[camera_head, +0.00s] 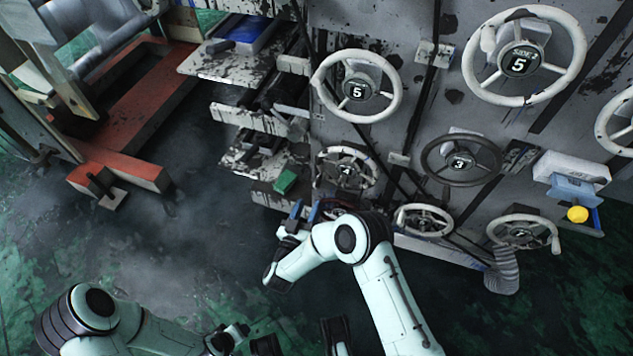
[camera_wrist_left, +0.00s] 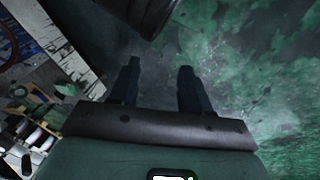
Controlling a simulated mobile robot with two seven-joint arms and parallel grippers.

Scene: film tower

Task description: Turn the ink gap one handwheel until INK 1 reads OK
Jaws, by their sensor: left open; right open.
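Several handwheels are on the grey machine face in the head view: a white one marked 5 (camera_head: 357,90), a larger white one marked 5 (camera_head: 519,65), one marked 4 (camera_head: 345,170), a dark one marked 3 (camera_head: 460,163) and two lower white ones (camera_head: 423,221) (camera_head: 522,232). I cannot tell which is ink gap one, and no INK 1 reading is legible. My right gripper (camera_head: 305,211) is open, its blue fingers pointing up below and left of the wheel marked 4, apparently empty. My left gripper (camera_wrist_left: 157,84) is open and empty over the floor.
Paint-spattered shelves (camera_head: 235,68) jut out left of the wheels, with a green block (camera_head: 285,181) low down. A red frame (camera_head: 130,110) stands at the left. A yellow knob (camera_head: 577,214) is at the right. The dark green floor (camera_head: 170,245) between is open.

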